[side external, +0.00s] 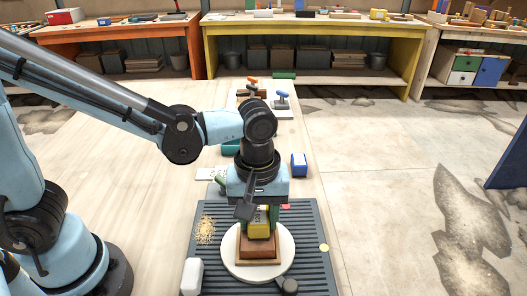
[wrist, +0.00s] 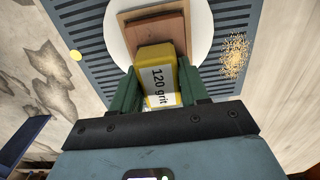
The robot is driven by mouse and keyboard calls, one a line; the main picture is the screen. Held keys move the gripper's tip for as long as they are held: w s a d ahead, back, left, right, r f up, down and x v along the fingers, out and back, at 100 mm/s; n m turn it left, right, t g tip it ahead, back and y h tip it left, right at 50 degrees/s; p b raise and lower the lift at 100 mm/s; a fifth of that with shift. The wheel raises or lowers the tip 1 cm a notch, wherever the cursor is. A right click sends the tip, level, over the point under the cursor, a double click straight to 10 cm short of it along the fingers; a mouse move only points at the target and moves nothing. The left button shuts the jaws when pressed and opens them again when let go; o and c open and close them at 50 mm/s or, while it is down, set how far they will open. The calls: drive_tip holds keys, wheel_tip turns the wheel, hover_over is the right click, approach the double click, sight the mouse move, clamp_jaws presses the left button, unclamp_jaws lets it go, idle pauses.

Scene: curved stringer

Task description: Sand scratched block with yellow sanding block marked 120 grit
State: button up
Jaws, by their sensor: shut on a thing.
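My gripper (wrist: 160,97) is shut on the yellow sanding block (wrist: 158,58), whose white label reads "120 grit" in the wrist view. The sanding block also shows in the side external view (side external: 258,222), right above a reddish-brown wooden block (side external: 258,247). The wooden block lies on a lighter wooden base on a round white disc (side external: 285,266). Whether the sanding block touches the wooden block I cannot tell. The wooden block (wrist: 152,32) is partly hidden behind the sanding block in the wrist view, and no scratches can be made out.
A dark ribbed mat (side external: 312,262) lies under the disc. Sawdust (side external: 205,230) is at its left, a white block (side external: 192,276) at the front left, a yellow round piece (side external: 323,247) at the right. A blue block (side external: 299,164) and tools stand behind the mat.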

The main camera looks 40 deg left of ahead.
sight(259, 242)
drive_tip(key=s+d, duration=0.4)
drive_tip(key=shift+w+a+f, duration=0.1)
drive_tip(key=shift+w+a, duration=2.3)
drive_tip(key=shift+a, duration=0.15)
drive_tip(key=s+d, duration=0.4)
drive_tip(key=shift+s+d, duration=0.3)
drive_tip(key=shift+w+a, duration=1.95)
drive_tip(key=shift+a, duration=0.05)
drive_tip(key=shift+s+d, duration=2.1)
drive_tip(key=shift+d, duration=0.1)
drive_tip(key=shift+w+a, duration=0.85)
drive_tip(key=shift+w, duration=0.1)
drive_tip(key=shift+w+a, duration=1.55)
drive_tip(key=shift+s+d, duration=2.25)
drive_tip(key=shift+s, duration=0.05)
drive_tip(key=shift+d, duration=0.15)
wheel_tip(259, 242, up, 8)
drive_tip(key=shift+r, duration=0.2)
